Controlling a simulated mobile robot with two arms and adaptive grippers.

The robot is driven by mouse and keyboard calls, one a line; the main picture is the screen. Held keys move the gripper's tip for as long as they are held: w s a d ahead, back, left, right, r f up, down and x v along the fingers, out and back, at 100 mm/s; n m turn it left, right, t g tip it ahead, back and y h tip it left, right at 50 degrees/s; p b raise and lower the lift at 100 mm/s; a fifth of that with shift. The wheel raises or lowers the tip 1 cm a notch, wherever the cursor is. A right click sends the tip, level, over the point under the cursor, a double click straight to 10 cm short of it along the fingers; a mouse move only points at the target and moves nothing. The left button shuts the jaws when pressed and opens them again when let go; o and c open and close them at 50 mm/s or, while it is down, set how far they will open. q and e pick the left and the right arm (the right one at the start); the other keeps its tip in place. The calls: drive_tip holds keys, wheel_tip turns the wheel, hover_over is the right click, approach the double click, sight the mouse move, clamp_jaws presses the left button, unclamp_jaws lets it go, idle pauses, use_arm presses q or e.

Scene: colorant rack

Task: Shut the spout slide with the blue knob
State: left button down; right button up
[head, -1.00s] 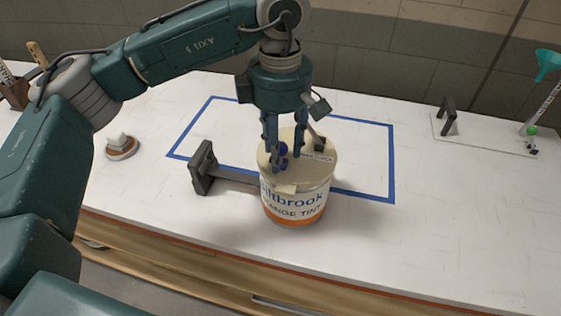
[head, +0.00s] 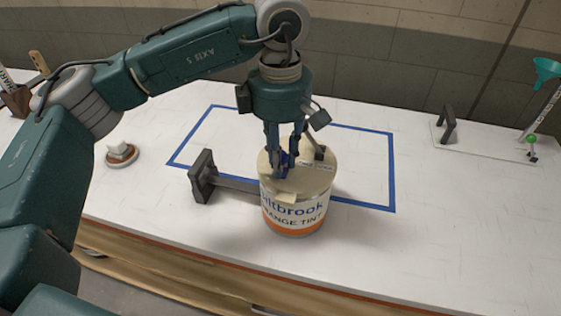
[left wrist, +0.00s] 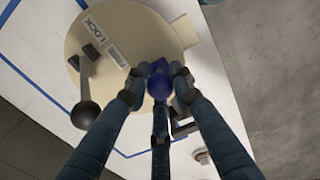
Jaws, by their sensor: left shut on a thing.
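A round can (head: 294,211) with a cream lid, a white label with blue lettering and an orange band stands upright on the table. A small cream spout piece (head: 285,198) juts from the lid's front edge; it shows at the lid's right edge in the left wrist view (left wrist: 187,30). The blue knob (left wrist: 159,84) sits on the lid near the spout side. My left gripper (head: 281,172) reaches down from above and its fingers are shut on the knob, partly hiding it in the head view. I cannot tell the slide's exact position.
A dark lever with a ball end (left wrist: 84,114) stands on the lid beside the fingers, by a "LOCK" label. A dark clamp (head: 202,176) reaches the can from the left. A white-topped item (head: 119,150) stands left.

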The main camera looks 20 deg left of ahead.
sight(276, 185)
use_arm(q)
drive_tip(key=shift+s, duration=0.1)
drive_tip(key=shift+s+b, duration=0.4)
drive_tip(key=shift+s, duration=0.5)
drive_tip(key=shift+s+b, duration=0.35)
drive_tip(key=shift+s, duration=0.35)
drive_tip(key=c, duration=1.4)
unclamp_jaws()
wheel_tip(276, 185, up, 12)
